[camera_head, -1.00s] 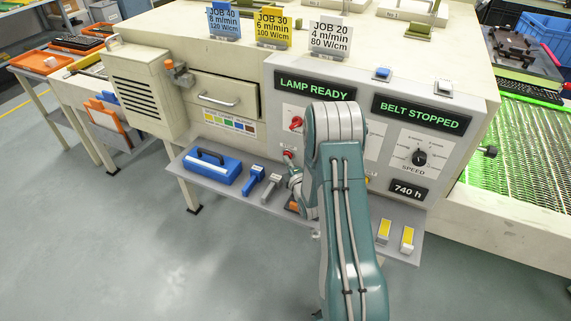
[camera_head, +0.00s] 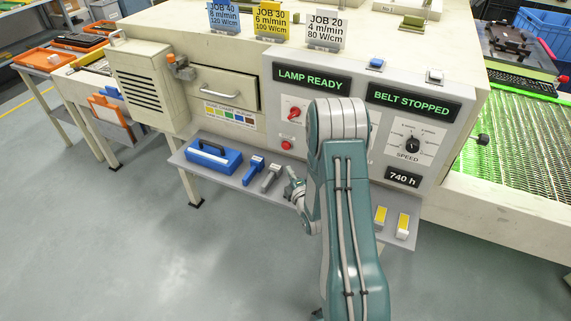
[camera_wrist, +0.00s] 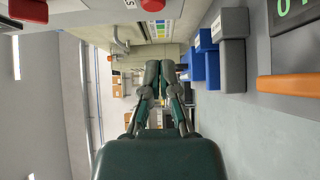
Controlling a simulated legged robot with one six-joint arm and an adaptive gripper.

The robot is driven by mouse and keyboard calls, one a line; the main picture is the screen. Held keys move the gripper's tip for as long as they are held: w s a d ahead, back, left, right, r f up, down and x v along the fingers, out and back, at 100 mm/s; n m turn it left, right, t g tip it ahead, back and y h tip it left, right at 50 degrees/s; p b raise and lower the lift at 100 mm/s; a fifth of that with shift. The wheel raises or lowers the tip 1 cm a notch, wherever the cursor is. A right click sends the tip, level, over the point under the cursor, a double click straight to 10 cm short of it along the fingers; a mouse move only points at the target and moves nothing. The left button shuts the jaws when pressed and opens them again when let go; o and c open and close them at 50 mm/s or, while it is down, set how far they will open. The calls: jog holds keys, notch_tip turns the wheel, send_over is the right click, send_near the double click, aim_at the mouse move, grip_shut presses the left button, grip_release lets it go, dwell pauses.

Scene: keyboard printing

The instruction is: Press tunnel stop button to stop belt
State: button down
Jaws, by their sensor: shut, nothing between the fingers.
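The red stop button (camera_head: 287,145) is on the lower left of the grey control panel (camera_head: 330,98), and it shows clear of my gripper. A red button at the top edge of the wrist view (camera_wrist: 153,5) appears to be the same one. The belt display (camera_head: 410,103) reads BELT STOPPED. My gripper (camera_head: 290,172) is below the red button, apart from it, over the shelf. Its closed, empty fingers show in the wrist view (camera_wrist: 160,68). My arm hides the middle of the panel.
A red rotary switch (camera_head: 293,113) is above the button, under the LAMP READY display (camera_head: 311,78). The shelf (camera_head: 230,178) below holds a blue case (camera_head: 213,157), a blue tool (camera_head: 253,170), a grey tool (camera_head: 271,178) and yellow-topped blocks (camera_head: 402,225). The floor at left is free.

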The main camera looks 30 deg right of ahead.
jog(key=s, duration=0.1)
jog(key=s+a, duration=0.1)
jog(key=s, duration=0.1)
jog(key=shift+s+a+r, duration=0.1)
jog(key=shift+a, duration=0.1)
jog(key=shift+d, duration=0.3)
jog(key=shift+a, duration=0.15)
